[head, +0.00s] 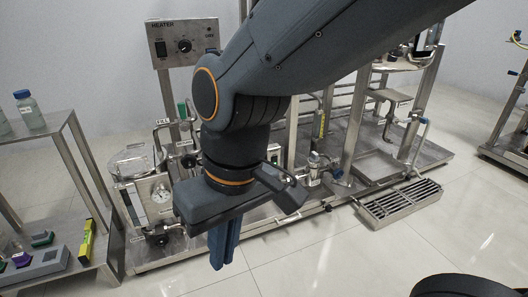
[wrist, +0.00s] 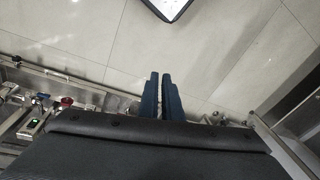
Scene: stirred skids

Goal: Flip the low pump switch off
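The low pump switch cannot be picked out for certain. A small box with a green light (head: 275,155) sits behind my arm in the head view, partly hidden. A lit green spot on a switch-like box (wrist: 35,124) shows at the left of the wrist view; its label and switch position are too small to read. My gripper (head: 224,262) points down in front of the skid's left part, apart from it. Its two blue fingers lie close together with nothing between them, and they show over bare floor in the wrist view (wrist: 161,76).
A panel marked HEATER (head: 184,43) with a black switch and knob stands at the upper left. A shelf (head: 40,135) with a bottle stands left. A grated tray (head: 400,203) lies right.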

